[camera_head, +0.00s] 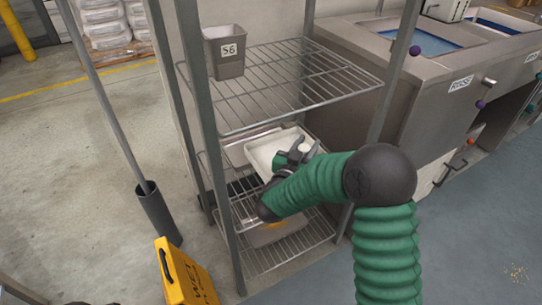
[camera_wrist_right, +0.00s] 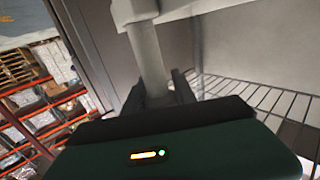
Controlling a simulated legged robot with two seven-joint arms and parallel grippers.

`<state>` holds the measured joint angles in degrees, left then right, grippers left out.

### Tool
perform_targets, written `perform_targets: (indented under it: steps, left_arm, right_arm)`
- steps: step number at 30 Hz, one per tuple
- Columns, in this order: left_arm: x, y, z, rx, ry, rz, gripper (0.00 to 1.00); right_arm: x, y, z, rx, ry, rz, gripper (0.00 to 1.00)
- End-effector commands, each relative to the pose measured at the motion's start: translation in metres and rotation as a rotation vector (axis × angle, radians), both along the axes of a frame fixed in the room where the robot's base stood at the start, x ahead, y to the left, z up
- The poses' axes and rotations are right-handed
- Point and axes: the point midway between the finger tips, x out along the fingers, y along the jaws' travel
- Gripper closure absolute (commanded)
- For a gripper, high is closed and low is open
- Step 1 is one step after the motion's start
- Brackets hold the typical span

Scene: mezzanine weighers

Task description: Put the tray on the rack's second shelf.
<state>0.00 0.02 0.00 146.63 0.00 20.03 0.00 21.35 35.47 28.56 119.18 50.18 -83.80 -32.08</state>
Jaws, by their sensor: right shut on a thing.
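A white tray (camera_head: 262,151) is inside the wire rack, at the level of the second shelf (camera_head: 207,166), below the top shelf (camera_head: 290,92). I cannot tell whether it rests on the wires or is held just above them. My right gripper (camera_head: 296,157) is at the tray's near right side, shut on it. In the right wrist view the fingers (camera_wrist_right: 158,85) close around a pale round bar (camera_wrist_right: 148,50), with a pale edge above it. The arm hides part of the tray and shelf. My left gripper is not in view.
A grey bin (camera_head: 226,62) marked 56 stands on the top shelf. A metal pan (camera_head: 268,238) is on a lower shelf. Rack posts (camera_head: 203,90) stand close around the arm. A yellow sign (camera_head: 190,285) is at front left; a sink counter (camera_head: 425,105) is at right.

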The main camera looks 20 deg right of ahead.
Motion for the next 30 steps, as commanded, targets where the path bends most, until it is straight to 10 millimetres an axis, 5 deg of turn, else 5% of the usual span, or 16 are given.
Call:
perform_targets:
  steps: [6,15,23,24,30]
  left_arm:
    - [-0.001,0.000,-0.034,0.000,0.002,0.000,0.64]
    - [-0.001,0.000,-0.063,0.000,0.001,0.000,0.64]
    - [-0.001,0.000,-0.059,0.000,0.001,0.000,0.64]
    - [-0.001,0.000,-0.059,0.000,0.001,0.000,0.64]
    - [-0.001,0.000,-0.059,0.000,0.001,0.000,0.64]
  right_arm:
    - [0.000,0.000,-0.053,0.001,0.005,-0.001,1.00]
    - [0.001,0.000,-0.102,0.001,0.003,-0.001,1.00]
    - [0.001,0.000,-0.100,-0.001,0.002,0.000,1.00]
    - [0.001,0.000,-0.101,0.000,0.004,0.000,0.65]
    - [0.001,0.000,-0.100,0.000,0.004,0.000,0.46]
